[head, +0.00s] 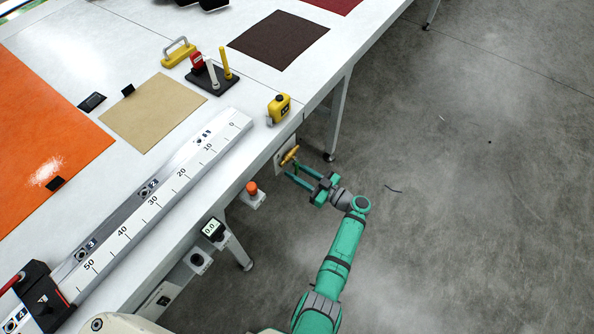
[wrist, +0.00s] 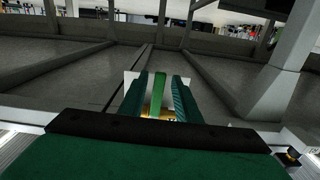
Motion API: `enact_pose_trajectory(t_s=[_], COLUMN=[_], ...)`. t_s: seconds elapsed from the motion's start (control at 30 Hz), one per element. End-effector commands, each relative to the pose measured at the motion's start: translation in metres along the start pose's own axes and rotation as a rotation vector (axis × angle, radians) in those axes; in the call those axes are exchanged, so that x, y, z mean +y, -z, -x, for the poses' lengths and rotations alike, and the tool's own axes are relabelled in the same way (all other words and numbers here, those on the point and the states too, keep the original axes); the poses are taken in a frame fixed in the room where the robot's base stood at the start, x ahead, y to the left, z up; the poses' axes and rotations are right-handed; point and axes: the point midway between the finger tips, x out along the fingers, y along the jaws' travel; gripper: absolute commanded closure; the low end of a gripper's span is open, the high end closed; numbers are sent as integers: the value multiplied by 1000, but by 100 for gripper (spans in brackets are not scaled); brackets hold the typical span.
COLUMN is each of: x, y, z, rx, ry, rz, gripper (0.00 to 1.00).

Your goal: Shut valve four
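A brass valve (head: 289,155) sits on a white plate on the table's side, below the yellow tape measure. In the wrist view a green lever (wrist: 163,95) stands out from a white plate with a yellow, brass-like part (wrist: 157,113) below it. My gripper (head: 296,170) reaches to the valve from the right. In the wrist view my gripper (wrist: 160,82) is open, with one finger on each side of the lever and gaps showing between. Dark marks on the plate are mostly hidden, so I cannot read a valve number.
An orange-red button (head: 252,188) and a small display (head: 213,229) are on the table's side, left of the valve. The table (head: 236,160) carries a ruled rail (head: 135,210) and a tape measure (head: 279,108) near its edge. The floor to the right is clear.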

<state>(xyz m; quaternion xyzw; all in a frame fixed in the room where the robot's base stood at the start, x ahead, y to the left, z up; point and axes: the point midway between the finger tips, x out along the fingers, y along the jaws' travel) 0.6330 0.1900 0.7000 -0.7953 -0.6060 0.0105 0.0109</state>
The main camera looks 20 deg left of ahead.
Motion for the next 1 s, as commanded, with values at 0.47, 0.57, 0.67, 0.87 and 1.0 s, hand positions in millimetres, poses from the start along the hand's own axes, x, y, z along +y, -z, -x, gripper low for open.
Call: enact_pose_trajectory(t_s=[0.47, 0.57, 0.67, 0.87, 1.0], x=[2, 2, 2, 2, 2], y=[3, 3, 3, 2, 2], z=[14, 32, 51, 86, 101], rx=[4, 4, 3, 3, 2], ry=[-4, -5, -4, -3, -3], rz=[3, 3, 3, 3, 3], gripper=[69, 69, 69, 69, 69])
